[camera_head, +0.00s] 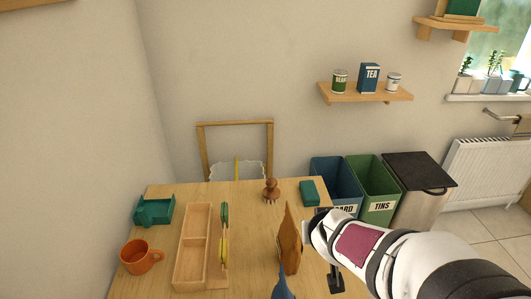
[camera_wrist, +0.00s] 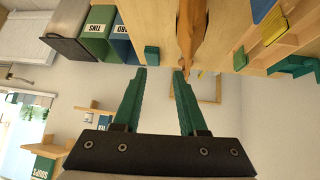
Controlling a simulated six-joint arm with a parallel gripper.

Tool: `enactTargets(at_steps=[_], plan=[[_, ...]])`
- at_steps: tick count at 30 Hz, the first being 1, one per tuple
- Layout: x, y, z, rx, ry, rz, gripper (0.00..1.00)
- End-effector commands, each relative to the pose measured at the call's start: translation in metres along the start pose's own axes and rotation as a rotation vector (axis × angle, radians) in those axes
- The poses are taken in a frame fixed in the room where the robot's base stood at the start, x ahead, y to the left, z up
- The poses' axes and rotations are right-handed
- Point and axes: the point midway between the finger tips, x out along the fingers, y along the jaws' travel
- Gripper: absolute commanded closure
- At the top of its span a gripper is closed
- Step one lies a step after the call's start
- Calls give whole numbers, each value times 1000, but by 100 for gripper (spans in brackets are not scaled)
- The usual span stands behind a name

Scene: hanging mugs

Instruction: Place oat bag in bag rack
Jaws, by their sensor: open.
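A brown pointed bag (camera_head: 289,242), which carries no readable label, stands upright on the table. It also shows in the wrist view (camera_wrist: 190,32), by the tip of the right-hand finger; I cannot tell whether they touch. A blue pointed item (camera_head: 283,288) stands in front of it, cut off below. A wooden two-part holder (camera_head: 190,262) lies to the left, with upright green and yellow items (camera_head: 224,235) along its right side. I cannot tell which part is the bag rack. My gripper (camera_wrist: 160,72) is open and empty, right of the brown bag in the head view.
A teal tray (camera_head: 154,210) and an orange mug (camera_head: 140,258) stand on the table's left. A wooden pronged tool (camera_head: 271,190) and a teal block (camera_head: 309,193) are at the back. Bins (camera_head: 376,190) stand beyond. Table between holder and brown bag is clear.

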Motion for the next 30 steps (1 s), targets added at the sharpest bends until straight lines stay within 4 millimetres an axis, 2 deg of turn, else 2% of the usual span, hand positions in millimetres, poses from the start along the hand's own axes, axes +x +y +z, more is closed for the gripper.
enactTargets(at_steps=[1, 3, 6, 13, 21, 28, 30], plan=[[12, -13, -6, -37, 23, -62, 59], [21, -30, -11, -75, 48, -140, 59], [31, -42, -13, -93, 57, -188, 59], [49, -45, -14, -93, 59, -187, 59], [94, -53, -16, -94, 59, -184, 59], [98, -54, -18, -94, 62, -184, 59], [98, -54, -17, -94, 62, -184, 70]])
